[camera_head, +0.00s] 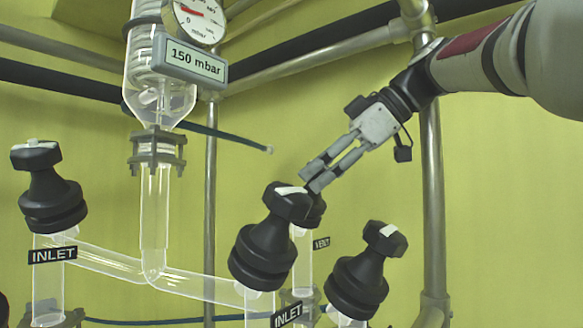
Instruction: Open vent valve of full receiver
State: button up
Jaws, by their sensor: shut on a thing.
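My gripper (313,182) reaches down from the upper right, its fingers close together. Its tips are at a black valve knob (318,208), partly hidden behind the front middle black valve (265,245). The gripper is shut on this rear knob, though the contact is mostly hidden. A small black label (321,243) beside the glass tube below it seems to read VENT. Another black valve (360,280) with a white mark on its knob stands at the right, apart from my gripper. The receivers and their fill levels are not in view.
A left black valve (50,190) stands above an INLET label (52,255); a second INLET label (288,316) is at the bottom. A gauge (196,18) with a 150 mbar plate (195,65) hangs at the top. Glass tubes (152,215) and metal poles (432,190) surround the valves.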

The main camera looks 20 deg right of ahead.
jog(key=o, duration=1.1)
jog(key=shift+o, duration=0.2)
